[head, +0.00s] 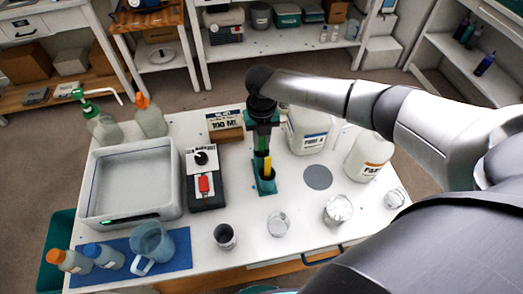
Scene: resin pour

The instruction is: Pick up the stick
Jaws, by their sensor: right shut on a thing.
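My right gripper (262,118) points down from above at the back middle of the white table. It is shut on a stick, and its dark body hides most of the grip. A green part (262,143) and a yellow part (267,166) show just below the fingers; I cannot tell which of them belongs to the held stick. Below them is a teal holder (267,187) on the table. I cannot tell whether the stick is clear of the holder. My left gripper is not in view.
The white table (305,230) holds a white basin (90,185), a black device with a red switch (204,185), a labelled box (226,126) and white jugs (310,128) (368,157). Cups and a beaker (338,209) stand along the front. A blue mat (180,250) carries a pitcher (152,243) and bottles.

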